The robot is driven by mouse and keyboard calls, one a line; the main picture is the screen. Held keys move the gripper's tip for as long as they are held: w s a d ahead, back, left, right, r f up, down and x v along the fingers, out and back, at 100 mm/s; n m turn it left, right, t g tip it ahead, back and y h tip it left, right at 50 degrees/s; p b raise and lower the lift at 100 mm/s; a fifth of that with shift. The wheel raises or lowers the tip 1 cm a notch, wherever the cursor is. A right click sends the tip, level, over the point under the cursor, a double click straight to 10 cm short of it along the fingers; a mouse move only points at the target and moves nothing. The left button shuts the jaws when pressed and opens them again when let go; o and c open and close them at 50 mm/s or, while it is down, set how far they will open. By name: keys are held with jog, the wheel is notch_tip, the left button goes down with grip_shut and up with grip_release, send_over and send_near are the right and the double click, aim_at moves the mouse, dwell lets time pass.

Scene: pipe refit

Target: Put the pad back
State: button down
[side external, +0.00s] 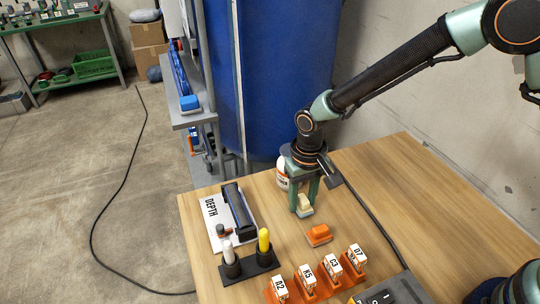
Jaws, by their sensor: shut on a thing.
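My gripper (304,200) points down above the wooden table, in the middle of the side external view. It is shut on a small cream-coloured pad (305,211), which shows at the fingertips. I cannot tell whether the pad touches the table.
Left stands a black device on a white DEPTH card (213,222). A black stand (250,265) holds white and yellow pieces. Several orange holders with labelled tags (333,272) line the front. A white bottle (282,172) stands behind the gripper.

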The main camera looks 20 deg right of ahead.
aim_at(303, 197)
jog(key=shift+f, duration=0.15)
jog(key=shift+f, duration=0.15)
jog(key=shift+c, duration=2.1)
grip_release()
notch_tip(303, 197, up, 12)
jog(key=s+d+r+t, duration=0.2)
jog(key=s+d+r, duration=0.1)
jog(key=d+r, duration=0.75)
jog(key=s+d+r+t, duration=0.2)
jog(key=s+d+t, duration=0.1)
jog(key=s+d, duration=0.5)
jog(key=shift+s+d+r+t, duration=0.15)
jog(key=shift+d+t, duration=0.15)
jog(key=shift+d, duration=1.2)
